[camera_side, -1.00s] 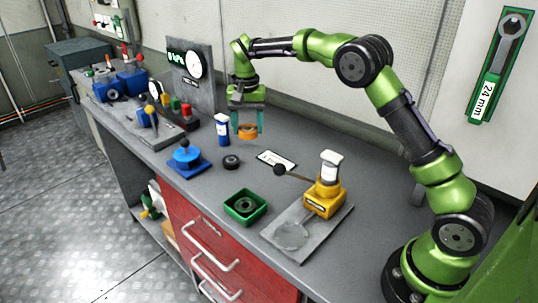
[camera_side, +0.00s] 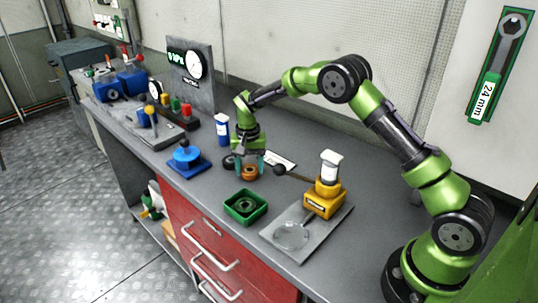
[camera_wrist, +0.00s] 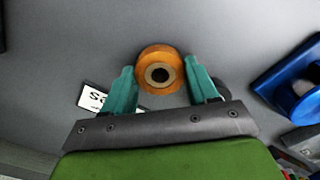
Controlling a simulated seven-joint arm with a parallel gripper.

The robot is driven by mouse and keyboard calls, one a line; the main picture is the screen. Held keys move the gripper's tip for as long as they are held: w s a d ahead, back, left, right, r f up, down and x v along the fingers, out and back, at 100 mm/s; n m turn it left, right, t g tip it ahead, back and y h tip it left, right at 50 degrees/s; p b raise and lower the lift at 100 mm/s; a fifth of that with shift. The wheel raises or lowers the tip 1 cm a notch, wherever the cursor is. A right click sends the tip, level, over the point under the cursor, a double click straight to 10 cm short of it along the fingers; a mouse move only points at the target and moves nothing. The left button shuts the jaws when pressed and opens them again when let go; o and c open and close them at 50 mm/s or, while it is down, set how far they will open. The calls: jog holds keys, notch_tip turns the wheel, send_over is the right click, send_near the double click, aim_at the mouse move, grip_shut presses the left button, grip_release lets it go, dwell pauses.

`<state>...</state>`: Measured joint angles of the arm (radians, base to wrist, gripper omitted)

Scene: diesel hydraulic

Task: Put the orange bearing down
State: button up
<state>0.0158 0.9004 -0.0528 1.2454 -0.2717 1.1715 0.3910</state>
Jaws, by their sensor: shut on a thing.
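The orange bearing (camera_side: 250,173) is a ring with a dark hole, held between the teal fingers of my gripper (camera_side: 249,166). In the wrist view the bearing (camera_wrist: 160,72) sits between the fingertips of my gripper (camera_wrist: 163,80), with its hole facing the camera. My gripper is shut on it and points down, low over the grey bench (camera_side: 290,120). I cannot tell whether the bearing touches the bench top.
A green tray (camera_side: 229,214) with a dark ring stands in front of the bearing. A white label (camera_side: 283,162) lies behind.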

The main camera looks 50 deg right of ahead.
jog(key=shift+f, duration=0.3)
jog(key=o, duration=1.2)
